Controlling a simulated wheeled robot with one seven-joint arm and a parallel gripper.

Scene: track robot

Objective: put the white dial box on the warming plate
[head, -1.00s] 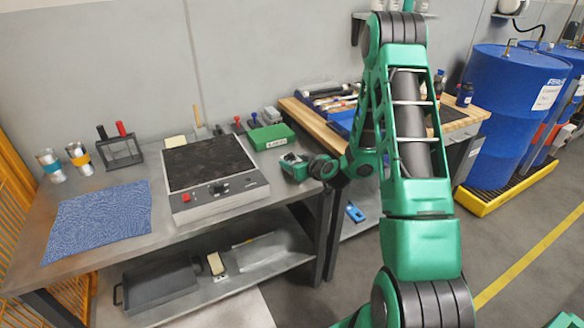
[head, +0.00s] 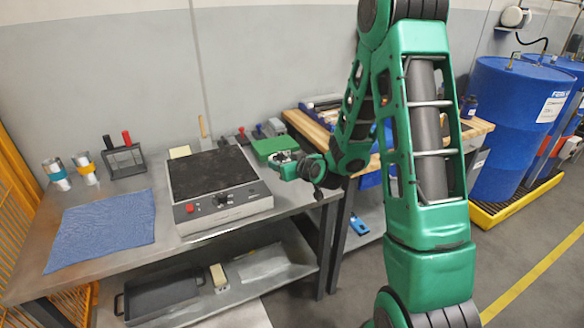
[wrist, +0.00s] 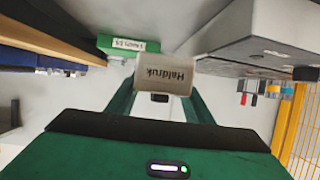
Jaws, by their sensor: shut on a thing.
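My gripper (head: 287,165) is to the right of the warming plate, near its right edge. In the wrist view my gripper (wrist: 162,92) is shut on a small white box (wrist: 165,73) with an upside-down "Haldruk" label. No dial shows on the face I see. In the head view the box is too small and covered to make out clearly. The warming plate (head: 205,172) has a dark top, a light body, a red button and a knob, and stands on the grey bench. Its side also shows in the wrist view (wrist: 262,42). Its top is clear.
A green box (head: 273,146) stands behind my gripper. A wooden-topped bench (head: 478,128) and blue drums (head: 515,120) are to the right.

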